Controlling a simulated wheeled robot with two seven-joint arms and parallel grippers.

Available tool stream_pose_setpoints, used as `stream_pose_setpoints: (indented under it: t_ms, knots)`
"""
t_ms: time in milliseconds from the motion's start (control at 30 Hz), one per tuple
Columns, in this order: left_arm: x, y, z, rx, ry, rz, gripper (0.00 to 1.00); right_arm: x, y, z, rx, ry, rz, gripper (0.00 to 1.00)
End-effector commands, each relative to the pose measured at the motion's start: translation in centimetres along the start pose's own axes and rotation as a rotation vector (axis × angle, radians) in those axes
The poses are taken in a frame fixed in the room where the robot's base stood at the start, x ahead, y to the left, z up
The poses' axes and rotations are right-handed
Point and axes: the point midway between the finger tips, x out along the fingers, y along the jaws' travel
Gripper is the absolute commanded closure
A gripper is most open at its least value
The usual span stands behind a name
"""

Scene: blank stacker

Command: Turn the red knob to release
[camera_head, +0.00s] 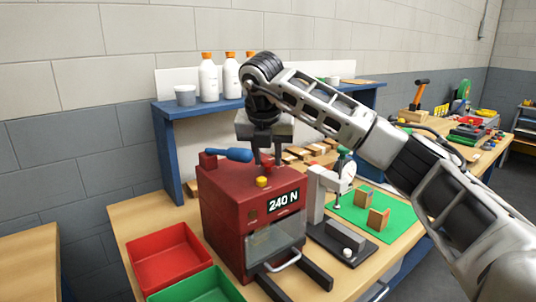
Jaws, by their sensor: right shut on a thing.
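A dark red machine (226,212) with a "240 N" display (283,202) stands on the wooden bench. A blue-handled lever (233,155) and a yellow button (262,182) sit on its top. My right gripper (267,160) points down at the top rear of the machine, just right of the blue handle. Its fingers are shut on a small part there, which looks to be the red knob; the fingers hide nearly all of it. How far the knob is turned cannot be seen. My left gripper is out of view.
Red (168,258) and green (195,287) bins sit at the front left. A grey stand with a dial gauge (342,178) and a green mat (385,222) with wooden blocks are to the right. A blue shelf (172,150) with white bottles stands behind.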

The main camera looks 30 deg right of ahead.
Motion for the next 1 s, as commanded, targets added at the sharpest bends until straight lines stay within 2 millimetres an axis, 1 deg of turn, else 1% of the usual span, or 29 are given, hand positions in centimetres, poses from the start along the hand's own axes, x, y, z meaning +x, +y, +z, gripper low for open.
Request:
stream_pose_setpoints:
  t_ms: [433, 467, 500, 533, 833, 933, 1000]
  knots:
    - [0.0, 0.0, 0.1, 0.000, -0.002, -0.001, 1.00, -0.1, 0.0, 0.1, 0.012, -0.001, -0.003, 0.92]
    - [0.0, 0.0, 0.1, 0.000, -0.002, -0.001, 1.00, -0.1, 0.0, 0.1, 0.012, -0.001, -0.002, 0.64]
    - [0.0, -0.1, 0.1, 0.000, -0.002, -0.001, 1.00, -0.1, 0.0, 0.1, 0.012, -0.001, -0.002, 0.53]
    - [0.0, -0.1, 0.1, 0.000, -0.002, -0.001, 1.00, -0.1, 0.0, 0.1, 0.012, -0.001, -0.002, 0.48]
    - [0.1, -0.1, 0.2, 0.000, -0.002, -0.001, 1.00, -0.1, 0.0, 0.0, 0.010, -0.001, -0.002, 0.48]
    - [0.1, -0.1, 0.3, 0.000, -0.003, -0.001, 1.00, -0.8, 0.1, 0.0, 0.009, -0.002, 0.000, 0.48]
    - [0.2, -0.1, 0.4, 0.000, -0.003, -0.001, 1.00, -1.8, 0.1, 0.1, 0.010, -0.003, 0.001, 0.48]
